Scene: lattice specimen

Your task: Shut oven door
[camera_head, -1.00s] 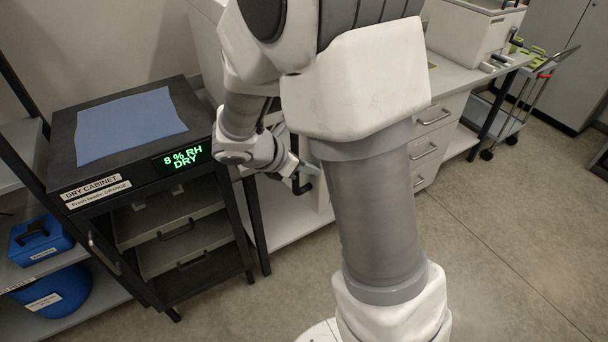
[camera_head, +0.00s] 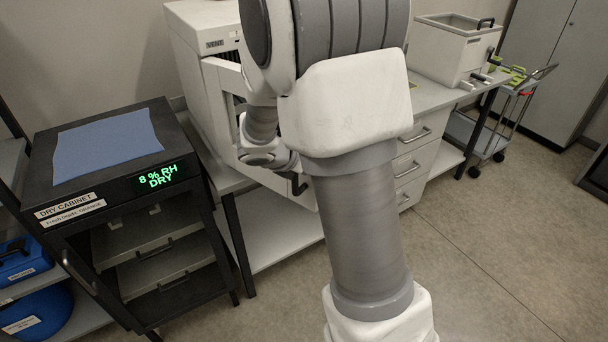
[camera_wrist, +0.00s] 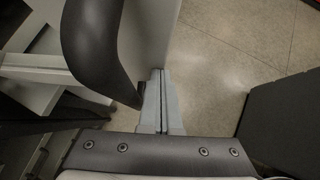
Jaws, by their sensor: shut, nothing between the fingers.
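The white oven (camera_head: 200,32) stands on the bench behind my arm, with a VENT label on its front. Its white door (camera_head: 222,110) stands open, swung out from the body. Much of the door and the oven opening are hidden by my arm. In the wrist view a dark curved handle (camera_wrist: 92,50) stands out from a white panel (camera_wrist: 150,35), which looks like the door. My gripper (camera_wrist: 159,75) is shut and empty, its fingertips close beside the panel's edge and the handle. I cannot tell whether they touch. In the head view the fingers are hidden.
A dark dry cabinet (camera_head: 40,190) with a blue cloth (camera_head: 110,143) on top stands left of the oven. A trolley (camera_head: 490,140) stands beyond. The floor (camera_head: 490,240) in front is clear.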

